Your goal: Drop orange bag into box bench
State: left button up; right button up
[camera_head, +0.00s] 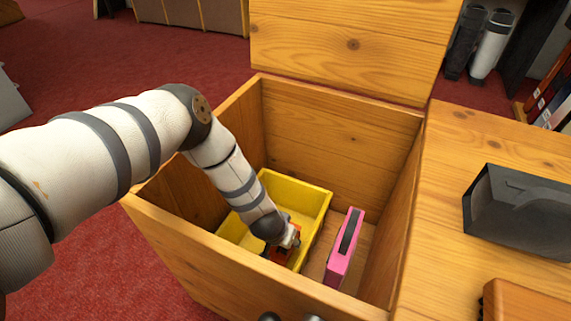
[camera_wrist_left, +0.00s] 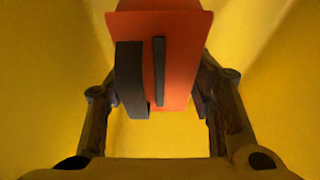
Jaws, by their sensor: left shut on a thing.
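The wooden box bench (camera_head: 313,128) stands open with its lid raised at the back. My left arm reaches down into it. My left gripper (camera_head: 284,248) is inside the yellow bin (camera_head: 313,200), which sits on the bench floor. The gripper is shut on the orange bag (camera_head: 280,255), mostly hidden by the arm in the head view. In the left wrist view the orange bag (camera_wrist_left: 179,60), with a dark handle or strap, is between the fingers, with yellow walls around it. Whether the bag touches the bin floor I cannot tell. My right gripper is not in view.
A pink case (camera_head: 344,250) with a dark strip stands upright beside the yellow bin. A black case (camera_head: 518,210) and a brown wooden object (camera_head: 525,302) lie on the wooden top at the right. The bench walls surround my forearm.

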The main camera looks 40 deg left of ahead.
aim_at(278, 251)
pick_arm(q)
jog(key=shift+f+b, duration=0.35)
jog(key=shift+f, duration=0.1)
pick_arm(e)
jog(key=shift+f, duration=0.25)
pick_arm(q)
jog(key=shift+f, duration=0.1)
jog(key=o, duration=1.4)
jog(key=shift+c, duration=0.2)
jog(key=p+v, duration=0.7)
jog(key=v, duration=0.6)
jog(key=shift+r, duration=0.25)
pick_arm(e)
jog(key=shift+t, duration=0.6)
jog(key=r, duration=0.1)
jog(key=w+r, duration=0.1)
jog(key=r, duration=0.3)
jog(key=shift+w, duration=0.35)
pick_arm(q)
jog(key=shift+w, duration=0.15)
